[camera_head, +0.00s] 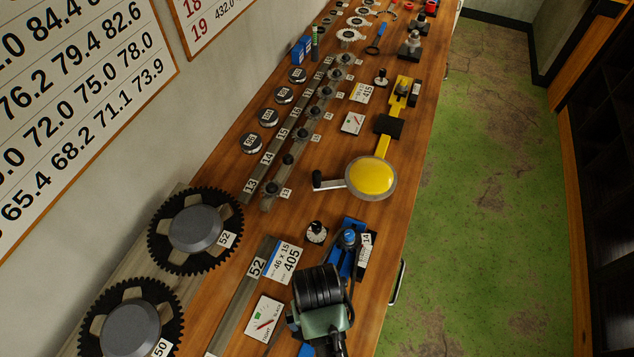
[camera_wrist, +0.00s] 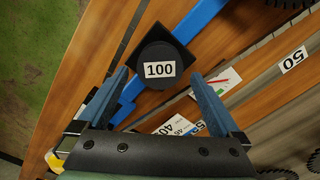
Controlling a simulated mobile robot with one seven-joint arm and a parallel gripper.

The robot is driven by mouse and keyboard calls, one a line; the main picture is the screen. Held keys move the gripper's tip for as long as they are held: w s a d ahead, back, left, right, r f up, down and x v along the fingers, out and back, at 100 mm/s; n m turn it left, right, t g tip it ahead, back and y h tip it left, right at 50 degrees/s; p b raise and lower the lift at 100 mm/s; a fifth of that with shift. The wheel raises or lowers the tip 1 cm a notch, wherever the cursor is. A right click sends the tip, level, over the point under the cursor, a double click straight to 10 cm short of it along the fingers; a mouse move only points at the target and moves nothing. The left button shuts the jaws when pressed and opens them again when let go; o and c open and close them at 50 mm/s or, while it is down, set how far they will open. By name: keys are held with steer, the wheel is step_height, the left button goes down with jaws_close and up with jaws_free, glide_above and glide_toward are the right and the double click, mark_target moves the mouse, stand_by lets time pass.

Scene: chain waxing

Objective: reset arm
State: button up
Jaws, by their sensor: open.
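My gripper (camera_wrist: 159,75) is open in the wrist view, its two blue fingers spread apart. A dark round weight labelled 100 (camera_wrist: 157,54) shows between and beyond the fingertips, on a black square plate on a blue bar (camera_wrist: 200,17). I see no contact between fingers and weight; the exact height gap cannot be told. In the head view my arm's end hangs over the near bench, and the fingers are hidden there.
The long wooden bench (camera_head: 225,300) carries large black gears (camera_head: 195,230), a grey rail marked 52 (camera_head: 240,290), cards and rows of small weights. A yellow round pan (camera_head: 371,178) stands beyond my arm. The green floor (camera_head: 490,200) to the right is clear.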

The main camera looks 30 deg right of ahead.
step_height(320, 180, up, 9)
stand_by(0.4)
